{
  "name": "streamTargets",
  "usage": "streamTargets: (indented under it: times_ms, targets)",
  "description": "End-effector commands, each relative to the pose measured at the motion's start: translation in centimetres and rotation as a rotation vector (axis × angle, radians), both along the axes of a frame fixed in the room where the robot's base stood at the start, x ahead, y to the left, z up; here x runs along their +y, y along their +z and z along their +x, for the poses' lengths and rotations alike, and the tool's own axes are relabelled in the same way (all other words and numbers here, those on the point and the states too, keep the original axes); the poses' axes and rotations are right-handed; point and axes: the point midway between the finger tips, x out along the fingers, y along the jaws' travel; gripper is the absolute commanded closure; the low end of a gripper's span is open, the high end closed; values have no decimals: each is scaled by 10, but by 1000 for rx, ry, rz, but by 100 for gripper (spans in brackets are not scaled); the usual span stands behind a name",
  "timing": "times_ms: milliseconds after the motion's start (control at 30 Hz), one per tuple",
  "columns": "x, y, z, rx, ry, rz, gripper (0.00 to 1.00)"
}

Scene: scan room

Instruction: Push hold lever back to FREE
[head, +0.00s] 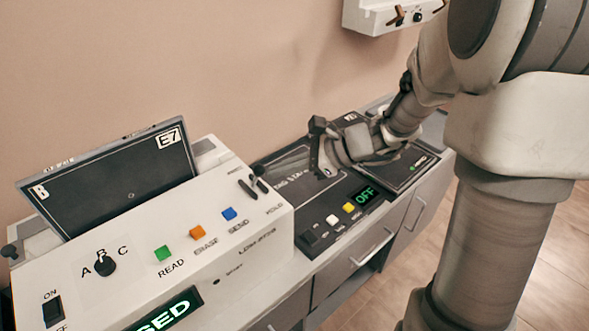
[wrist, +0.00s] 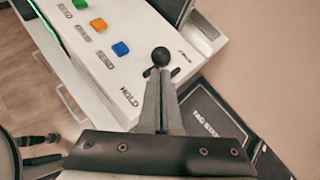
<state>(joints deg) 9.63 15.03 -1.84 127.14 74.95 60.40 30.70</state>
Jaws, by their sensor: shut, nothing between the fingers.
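The hold lever has a black ball knob (head: 258,170) and stands at the right end of the white console's top, between its HOLD label and a smaller label. In the wrist view the knob (wrist: 160,56) is just beyond my fingertips. My gripper (head: 268,167) is shut and empty, its grey fingers reaching left toward the lever. In the wrist view the closed fingertips (wrist: 159,74) cover the lever's lower part. I cannot tell whether they touch it or which end of its travel it is at.
The white console (head: 130,255) carries green, orange and blue buttons, a rotary knob (head: 105,265) and a switch. A tilted dark panel marked E7 (head: 115,180) stands behind it. A dark tag station (head: 315,208) with an OFF display lies to the right. The wall is close behind.

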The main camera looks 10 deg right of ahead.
Motion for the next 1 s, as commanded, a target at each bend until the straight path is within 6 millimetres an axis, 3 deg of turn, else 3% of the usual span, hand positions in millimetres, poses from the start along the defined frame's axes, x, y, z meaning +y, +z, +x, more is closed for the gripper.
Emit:
streamTargets:
  times_ms: [1000]
  targets:
    - [5,7,5,63,1,-43,100]
